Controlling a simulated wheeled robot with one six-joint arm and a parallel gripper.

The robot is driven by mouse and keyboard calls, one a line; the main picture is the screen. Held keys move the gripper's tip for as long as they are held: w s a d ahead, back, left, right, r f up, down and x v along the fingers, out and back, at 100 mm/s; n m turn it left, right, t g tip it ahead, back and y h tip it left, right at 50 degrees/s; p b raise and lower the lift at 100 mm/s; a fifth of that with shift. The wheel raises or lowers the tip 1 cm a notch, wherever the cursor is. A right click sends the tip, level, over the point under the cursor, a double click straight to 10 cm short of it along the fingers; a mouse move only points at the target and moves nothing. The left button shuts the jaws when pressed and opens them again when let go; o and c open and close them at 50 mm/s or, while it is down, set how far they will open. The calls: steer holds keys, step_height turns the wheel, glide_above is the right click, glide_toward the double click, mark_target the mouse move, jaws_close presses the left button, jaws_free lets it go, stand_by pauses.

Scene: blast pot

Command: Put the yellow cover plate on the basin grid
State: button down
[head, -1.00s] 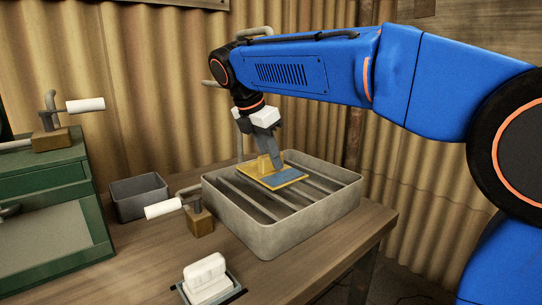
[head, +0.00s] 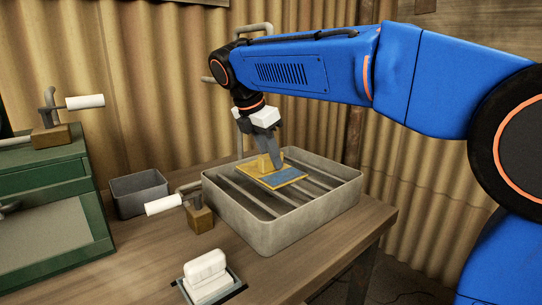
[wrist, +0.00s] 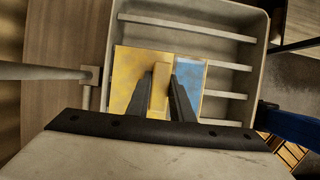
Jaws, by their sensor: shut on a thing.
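The yellow cover plate (head: 262,180) has a blue patch on one half and a raised yellow grip block in its middle. It lies level at the basin's grid bars, toward the back left; I cannot tell whether it touches them. My gripper (head: 272,160) points down and is shut on the grip block. In the wrist view, the two dark fingers of my gripper (wrist: 166,85) stand on either side of the block, with the cover plate (wrist: 130,72) under them. The grey basin (head: 275,235) has several bars (wrist: 225,66) across it, bare on the right side.
A valve with a white handle (head: 164,205) stands at the basin's left wall. A small grey bin (head: 140,195) is behind it. White blocks (head: 207,272) sit in a holder at the front. A green cabinet (head: 55,215) is at left.

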steer(key=shift+f, duration=0.1)
steer(key=c, duration=1.6)
jaws_free()
steer(key=shift+o, duration=0.6)
steer(key=shift+f, duration=0.1)
